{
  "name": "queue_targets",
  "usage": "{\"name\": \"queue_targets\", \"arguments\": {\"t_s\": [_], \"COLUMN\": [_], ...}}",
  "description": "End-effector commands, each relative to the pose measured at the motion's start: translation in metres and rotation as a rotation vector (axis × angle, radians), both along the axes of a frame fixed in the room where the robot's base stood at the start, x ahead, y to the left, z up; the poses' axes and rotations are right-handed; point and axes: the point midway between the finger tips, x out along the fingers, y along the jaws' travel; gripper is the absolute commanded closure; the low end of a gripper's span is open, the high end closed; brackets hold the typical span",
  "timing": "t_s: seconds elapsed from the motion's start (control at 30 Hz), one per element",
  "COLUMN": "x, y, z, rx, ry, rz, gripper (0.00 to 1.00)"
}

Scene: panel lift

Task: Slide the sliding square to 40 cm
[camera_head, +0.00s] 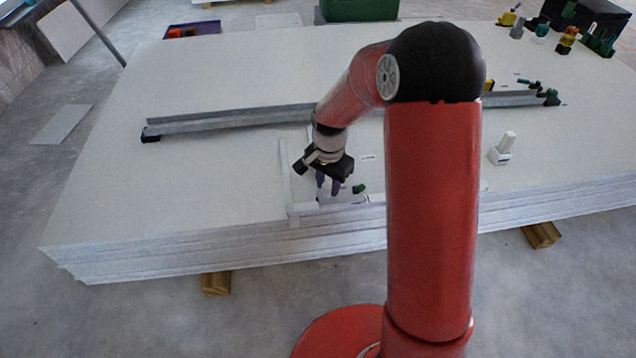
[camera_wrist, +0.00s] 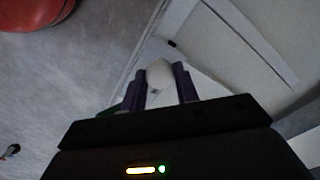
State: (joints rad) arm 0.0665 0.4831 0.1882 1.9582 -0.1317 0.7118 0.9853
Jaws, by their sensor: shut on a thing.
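The sliding square (camera_head: 291,185) is a pale frame on the near edge of the panel stack. Its long arm runs back across the top sheet and its short bar lies along the edge. In the wrist view a pale strip of it (camera_wrist: 250,40) runs at the upper right. My gripper (camera_head: 328,190) is over its near part, pointing down. In the wrist view, my gripper's dark fingers (camera_wrist: 160,88) are shut on a white rounded knob (camera_wrist: 159,73), which seems to belong to the square. The knob's lower part and any scale reading cannot be made out.
The white panel stack (camera_head: 215,180) rests on wooden blocks (camera_head: 216,283). A long grey metal rail (camera_head: 230,119) lies across it behind the square. A white upright piece (camera_head: 503,148) stands to the right. A small green piece (camera_head: 359,188) is beside my gripper. Tools and boxes stand along the back.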

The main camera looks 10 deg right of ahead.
Motion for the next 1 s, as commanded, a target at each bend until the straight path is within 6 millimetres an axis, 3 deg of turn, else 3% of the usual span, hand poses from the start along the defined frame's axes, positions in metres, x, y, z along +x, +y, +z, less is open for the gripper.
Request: {"name": "queue_targets", "arguments": {"t_s": [0.7, 1.0], "x": [-0.001, -0.001], "y": [-0.242, -0.312], "z": [0.001, 0.001], "rx": [-0.004, -0.003], "ry": [0.001, 0.000], "rz": [-0.009, -0.005], "gripper": [1.00, 1.00]}}
